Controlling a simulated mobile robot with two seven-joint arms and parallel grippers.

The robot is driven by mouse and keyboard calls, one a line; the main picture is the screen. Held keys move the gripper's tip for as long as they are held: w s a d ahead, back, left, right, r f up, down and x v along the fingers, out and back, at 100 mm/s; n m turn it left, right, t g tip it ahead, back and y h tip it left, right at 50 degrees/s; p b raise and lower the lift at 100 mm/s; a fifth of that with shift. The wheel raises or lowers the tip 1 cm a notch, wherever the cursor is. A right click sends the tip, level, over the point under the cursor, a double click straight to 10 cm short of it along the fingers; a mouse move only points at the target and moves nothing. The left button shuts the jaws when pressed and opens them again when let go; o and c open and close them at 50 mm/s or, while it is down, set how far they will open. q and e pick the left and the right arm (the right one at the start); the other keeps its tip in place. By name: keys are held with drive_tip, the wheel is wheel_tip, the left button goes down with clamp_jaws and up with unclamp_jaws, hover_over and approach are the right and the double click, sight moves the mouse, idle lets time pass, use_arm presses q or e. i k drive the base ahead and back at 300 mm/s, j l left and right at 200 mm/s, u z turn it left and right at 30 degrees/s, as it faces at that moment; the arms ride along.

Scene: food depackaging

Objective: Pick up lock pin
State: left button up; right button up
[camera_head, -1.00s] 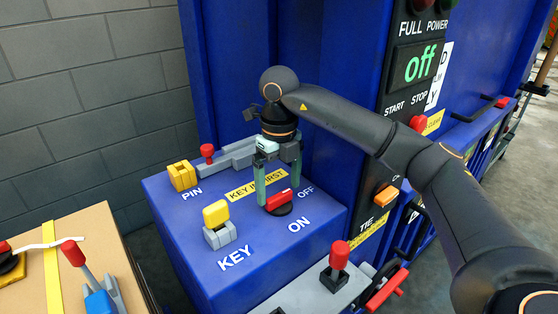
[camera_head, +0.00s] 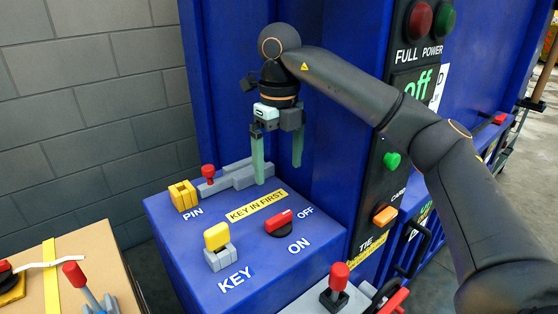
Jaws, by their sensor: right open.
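A red-topped pin (camera_head: 208,172), which looks like the lock pin, stands upright at the grey sliding bolt (camera_head: 240,176) at the back of the blue control box (camera_head: 185,240). A yellow block (camera_head: 183,196) sits just left of it by the PIN label. My right gripper (camera_head: 278,172) is open and empty, pointing down, to the right of the pin. Its left finger overlaps the bolt's right part in the picture; I cannot tell whether they touch. My left gripper is not in view.
On the box are a yellow key (camera_head: 217,238) in a grey holder and a red rotary switch (camera_head: 280,222) turned toward OFF. A red-knobbed lever (camera_head: 339,278) stands in front. A cardboard box (camera_head: 90,250) is at lower left; a grey wall rises behind.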

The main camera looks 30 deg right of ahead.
sight(339, 273)
drive_tip(key=k, duration=1)
